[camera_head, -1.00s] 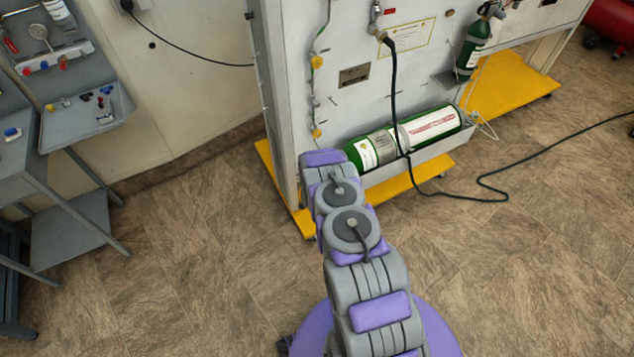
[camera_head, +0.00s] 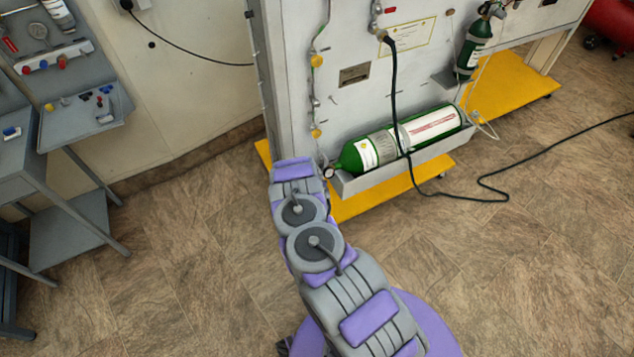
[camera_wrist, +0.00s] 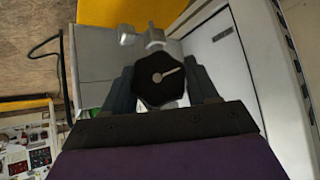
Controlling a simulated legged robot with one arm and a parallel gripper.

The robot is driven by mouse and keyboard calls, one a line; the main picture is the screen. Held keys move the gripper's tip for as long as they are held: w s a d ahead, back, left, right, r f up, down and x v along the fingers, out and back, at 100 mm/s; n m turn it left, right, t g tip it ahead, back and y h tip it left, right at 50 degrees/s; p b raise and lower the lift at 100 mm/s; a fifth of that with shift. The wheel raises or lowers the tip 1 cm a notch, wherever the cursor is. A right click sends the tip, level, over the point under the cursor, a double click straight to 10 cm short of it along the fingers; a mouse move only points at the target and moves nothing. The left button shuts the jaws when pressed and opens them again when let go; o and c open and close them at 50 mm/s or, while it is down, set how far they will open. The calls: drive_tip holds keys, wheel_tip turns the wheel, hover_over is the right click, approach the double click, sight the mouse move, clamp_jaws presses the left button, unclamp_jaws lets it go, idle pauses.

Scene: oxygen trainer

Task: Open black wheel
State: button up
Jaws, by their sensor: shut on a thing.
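The black wheel (camera_wrist: 157,82) is a dark, lobed knob with a light pointer-like mark on its face. It shows in the wrist view in front of the panel. My gripper (camera_wrist: 161,88) has a finger on each side of the wheel and is shut on it. In the head view my arm reaches toward the lower left corner of the panel. My fingers and the wheel are hidden there behind the arm.
A green oxygen cylinder (camera_head: 380,150) lies in a grey tray (camera_head: 395,170) on the trainer panel (camera_head: 360,110), with a small gauge (camera_head: 328,172) at its left end. A black hose (camera_head: 393,90) hangs down to the floor. A tool bench (camera_head: 85,115) stands left; floor between is clear.

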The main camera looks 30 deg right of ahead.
drive_tip(key=shift+s+a+f, duration=0.1)
drive_tip(key=shift+s+f, duration=0.1)
drive_tip(key=o, duration=0.7)
drive_tip(key=shift+c, duration=0.2)
drive_tip(key=o, duration=0.3)
drive_tip(key=shift+w+r, duration=0.15)
drive_tip(key=p+v, duration=0.4)
drive_tip(key=v, duration=1.3)
drive_tip(key=shift+a, duration=0.15)
